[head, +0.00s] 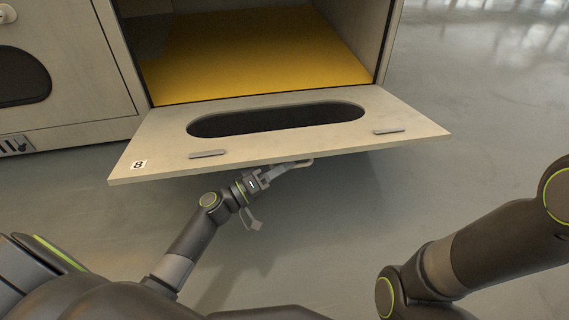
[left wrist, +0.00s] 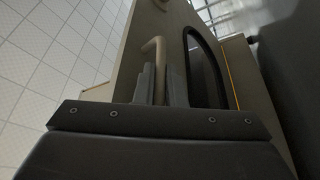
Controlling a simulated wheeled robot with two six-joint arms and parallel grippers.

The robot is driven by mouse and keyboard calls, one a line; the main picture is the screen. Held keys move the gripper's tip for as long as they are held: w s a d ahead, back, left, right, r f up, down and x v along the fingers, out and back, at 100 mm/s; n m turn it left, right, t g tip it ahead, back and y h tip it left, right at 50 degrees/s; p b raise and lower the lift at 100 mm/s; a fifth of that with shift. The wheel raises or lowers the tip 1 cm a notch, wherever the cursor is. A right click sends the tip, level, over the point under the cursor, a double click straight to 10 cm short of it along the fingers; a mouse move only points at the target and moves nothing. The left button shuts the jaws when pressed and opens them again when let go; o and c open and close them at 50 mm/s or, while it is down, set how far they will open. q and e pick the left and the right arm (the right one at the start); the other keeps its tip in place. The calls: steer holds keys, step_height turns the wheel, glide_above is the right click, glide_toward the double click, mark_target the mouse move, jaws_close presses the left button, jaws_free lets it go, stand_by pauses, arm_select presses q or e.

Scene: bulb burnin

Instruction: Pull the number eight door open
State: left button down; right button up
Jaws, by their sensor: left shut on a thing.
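The number eight door (head: 330,136) is a pale panel hinged along its bottom edge. It is folded down to about level, with its oval dark window facing up and the "8" label (head: 139,164) at its left corner. Its handle (head: 304,162) sticks out below the front edge. My left gripper (head: 288,168) reaches up from below and is shut on the handle. In the left wrist view, the bent handle (left wrist: 158,50) runs between the fingers (left wrist: 160,85), beside the door and its window. My right arm shows at the right, but its gripper is out of the picture.
The open compartment (head: 255,50) behind the door has a yellow floor and looks empty in the part that shows. A closed neighbouring door (head: 60,60) with a dark window and a round knob stands at the left. The grey floor is clear in front and at the right.

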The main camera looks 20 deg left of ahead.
arm_select(q)
steer(key=shift+a+f, duration=0.1)
steer(key=shift+f, duration=0.05)
steer(key=c, duration=1.5)
jaws_free()
steer(key=shift+s+a+f, duration=0.1)
steer(key=shift+s+a, duration=0.2)
steer(key=shift+s, duration=0.1)
steer(key=p+v, duration=0.4)
steer(key=v, duration=1.2)
steer(key=shift+s+f, duration=0.15)
steer(key=shift+s, duration=0.05)
steer(key=shift+a, duration=0.1)
